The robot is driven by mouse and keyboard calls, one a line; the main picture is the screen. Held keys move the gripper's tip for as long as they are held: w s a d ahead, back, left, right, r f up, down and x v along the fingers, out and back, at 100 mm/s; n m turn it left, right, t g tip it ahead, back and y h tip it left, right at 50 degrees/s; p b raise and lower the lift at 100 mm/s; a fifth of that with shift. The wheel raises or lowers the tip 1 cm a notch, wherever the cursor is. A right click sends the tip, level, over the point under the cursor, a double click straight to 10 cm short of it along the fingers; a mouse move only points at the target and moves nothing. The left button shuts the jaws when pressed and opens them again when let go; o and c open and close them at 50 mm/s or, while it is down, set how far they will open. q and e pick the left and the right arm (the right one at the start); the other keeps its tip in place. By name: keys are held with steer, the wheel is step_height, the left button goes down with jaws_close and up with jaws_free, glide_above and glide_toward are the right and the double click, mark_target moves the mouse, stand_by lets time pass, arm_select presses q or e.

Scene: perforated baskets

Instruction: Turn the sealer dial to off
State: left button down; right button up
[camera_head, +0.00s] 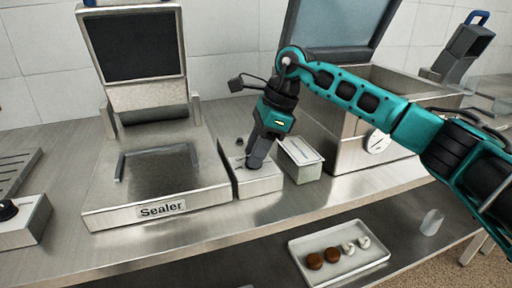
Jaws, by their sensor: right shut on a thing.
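The sealer (150,208) is a steel machine with a label on its front and its dark-faced lid raised. Its narrow control box (260,187) stands at its right side, with a small black knob (239,142) toward the back of the top. My right gripper (256,163) points down onto the top of this box. Its fingers are shut on the sealer dial, which they hide, so I cannot read the dial's setting. My left gripper is not in view.
A small light box (300,158) stands close right of the control box. Behind it is a larger steel unit (350,142) with a round gauge (377,141). A white tray (299,248) with several small items lies on the lower shelf. Another knobbed box (25,232) is at left.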

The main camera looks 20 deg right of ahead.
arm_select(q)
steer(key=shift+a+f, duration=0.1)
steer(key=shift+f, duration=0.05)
arm_select(e)
steer(key=o, duration=0.7)
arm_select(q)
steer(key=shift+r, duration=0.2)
arm_select(e)
steer(key=o, duration=0.3)
steer(key=shift+o, duration=0.2)
arm_select(q)
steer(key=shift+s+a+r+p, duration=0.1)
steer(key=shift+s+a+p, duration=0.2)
steer(key=shift+p, duration=0.45)
arm_select(e)
steer(key=v, duration=1.3)
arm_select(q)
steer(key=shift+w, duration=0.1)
arm_select(e)
steer(key=shift+a, duration=0.1)
